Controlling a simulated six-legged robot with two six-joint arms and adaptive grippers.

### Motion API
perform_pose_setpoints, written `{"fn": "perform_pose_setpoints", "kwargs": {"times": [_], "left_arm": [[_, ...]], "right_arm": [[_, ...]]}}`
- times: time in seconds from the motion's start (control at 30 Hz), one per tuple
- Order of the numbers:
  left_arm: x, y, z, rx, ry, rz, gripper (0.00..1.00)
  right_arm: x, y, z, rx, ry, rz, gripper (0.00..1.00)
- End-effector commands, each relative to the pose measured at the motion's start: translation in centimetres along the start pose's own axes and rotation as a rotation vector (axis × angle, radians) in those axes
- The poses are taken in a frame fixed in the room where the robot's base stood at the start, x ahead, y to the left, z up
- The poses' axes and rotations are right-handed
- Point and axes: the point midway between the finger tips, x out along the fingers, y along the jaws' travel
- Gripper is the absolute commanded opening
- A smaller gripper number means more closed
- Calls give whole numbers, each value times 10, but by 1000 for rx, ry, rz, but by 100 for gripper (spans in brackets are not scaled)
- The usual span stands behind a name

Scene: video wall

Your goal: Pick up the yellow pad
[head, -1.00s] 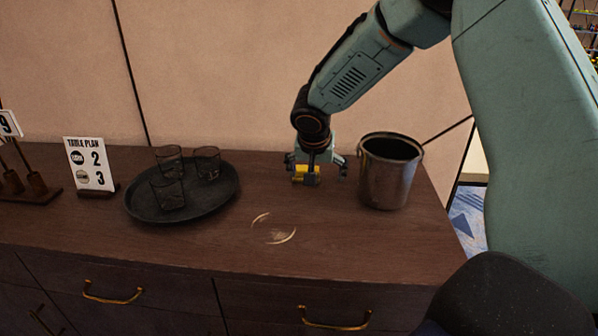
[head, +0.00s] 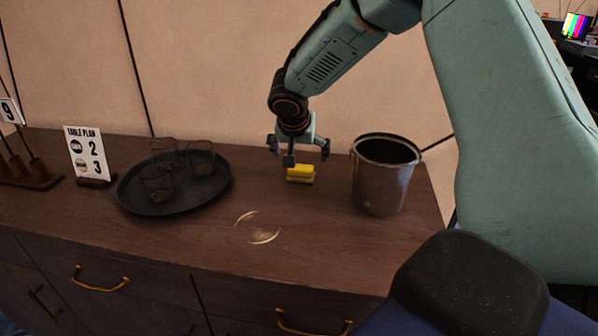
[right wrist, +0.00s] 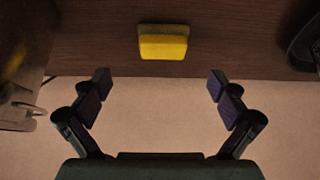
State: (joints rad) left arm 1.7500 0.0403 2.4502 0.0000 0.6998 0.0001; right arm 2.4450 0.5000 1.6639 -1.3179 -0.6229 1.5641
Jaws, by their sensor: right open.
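The yellow pad (head: 301,172) lies on the dark wooden sideboard (head: 310,225), left of the metal bucket. It also shows in the right wrist view (right wrist: 163,42), ahead of the fingertips and centred between them. My left gripper is not in view.
A metal bucket (head: 380,185) stands close to the right of the pad. A dark round tray (head: 215,195) with 3 glasses is to the left. A table plan sign (head: 88,155) stands farther left. Pale ring marks (head: 258,233) lie on the bare wood in front.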

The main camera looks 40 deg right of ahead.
Motion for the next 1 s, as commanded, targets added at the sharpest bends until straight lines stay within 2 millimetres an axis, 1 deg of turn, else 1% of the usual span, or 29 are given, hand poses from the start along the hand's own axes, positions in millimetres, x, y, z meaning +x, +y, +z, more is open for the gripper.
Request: {"fn": "perform_pose_setpoints", "kwargs": {"times": [0.03, 0.27, 0.43, 0.53, 0.63, 0.83, 1.0], "left_arm": [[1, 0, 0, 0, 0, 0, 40], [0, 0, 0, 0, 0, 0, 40], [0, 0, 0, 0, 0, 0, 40], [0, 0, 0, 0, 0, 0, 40], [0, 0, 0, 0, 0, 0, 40], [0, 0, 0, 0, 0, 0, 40], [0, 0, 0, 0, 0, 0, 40]], "right_arm": [[8, 1, 2, 1, -3, 3, 97], [32, -2, 2, 1, -2, 4, 97], [56, -5, 2, 0, -2, 4, 97], [66, -5, 1, 0, -2, 2, 97], [70, -5, 0, -1, -2, 0, 97], [71, -4, 0, -1, -2, 0, 97], [70, -4, 0, -1, -2, 0, 84]]}}
